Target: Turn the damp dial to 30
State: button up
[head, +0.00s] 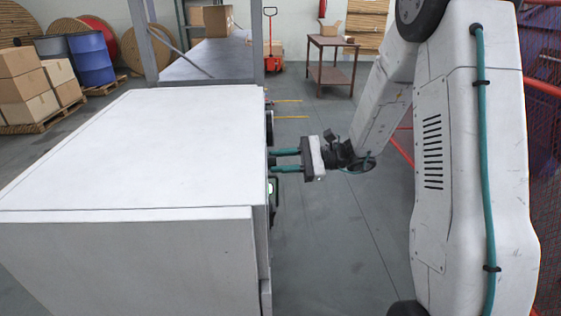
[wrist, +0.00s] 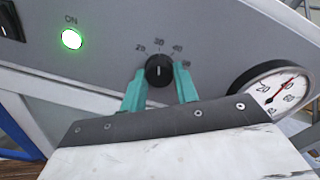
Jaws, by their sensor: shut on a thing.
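The damp dial (wrist: 158,70) is a round black knob on the grey panel in the wrist view. Small numbers arc above it, with 30 near the top, a number to its left, and 40 and another to its right. A short pale mark on the knob appears to point roughly up, towards 30. My gripper (wrist: 160,73) has its two teal fingers on either side of the knob, shut on it. In the head view my gripper (head: 271,161) reaches the right side of the white cabinet (head: 125,150); the dial is hidden there.
A lit green ON lamp (wrist: 71,39) and a black switch (wrist: 10,22) are left of the dial. A round white gauge (wrist: 280,88) with a red needle is close on the right. Open floor (head: 335,235) lies right of the cabinet, beneath my arm.

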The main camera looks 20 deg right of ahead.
jog(key=o, duration=1)
jog(key=v, duration=0.8)
jog(key=shift+a, duration=0.1)
